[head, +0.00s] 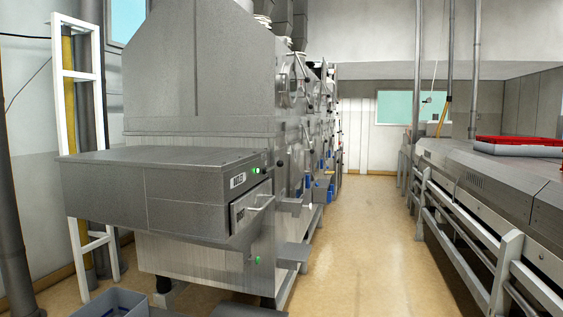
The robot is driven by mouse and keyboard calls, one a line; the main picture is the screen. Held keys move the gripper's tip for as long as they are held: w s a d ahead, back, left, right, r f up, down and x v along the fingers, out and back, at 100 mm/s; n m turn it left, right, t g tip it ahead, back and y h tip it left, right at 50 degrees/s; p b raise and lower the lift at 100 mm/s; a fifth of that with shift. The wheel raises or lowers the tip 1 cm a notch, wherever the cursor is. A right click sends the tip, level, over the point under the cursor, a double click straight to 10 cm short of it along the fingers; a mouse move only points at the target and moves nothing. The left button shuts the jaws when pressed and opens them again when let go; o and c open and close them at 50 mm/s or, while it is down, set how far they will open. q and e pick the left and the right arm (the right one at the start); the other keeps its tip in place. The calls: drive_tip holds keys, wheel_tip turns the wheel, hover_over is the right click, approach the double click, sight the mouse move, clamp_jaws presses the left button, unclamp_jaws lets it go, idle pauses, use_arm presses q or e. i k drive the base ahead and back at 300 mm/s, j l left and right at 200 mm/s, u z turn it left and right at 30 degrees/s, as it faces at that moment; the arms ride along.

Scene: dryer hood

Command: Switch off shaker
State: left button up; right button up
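A large grey metal machine (200,100) stands left of the middle, with a box-shaped unit (150,195) jutting out to the left. The end face of that unit carries a small label panel (238,180), a green light or button (256,171) and a dark knob (279,164) beside it. Another green button (258,260) sits low on the machine's side. I cannot read which control belongs to the shaker. Neither of my grippers shows in the head view.
A tan floor aisle (368,220) runs clear between the machines. A long metal unit (490,175) with rails stands on the right, with a red tray (522,141) on top. A grey bin (110,304) sits at the lower left. A white frame (62,120) stands behind.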

sight(280, 163)
drive_tip(key=i+l+u, duration=0.15)
drive_tip(key=i+l, duration=1.55)
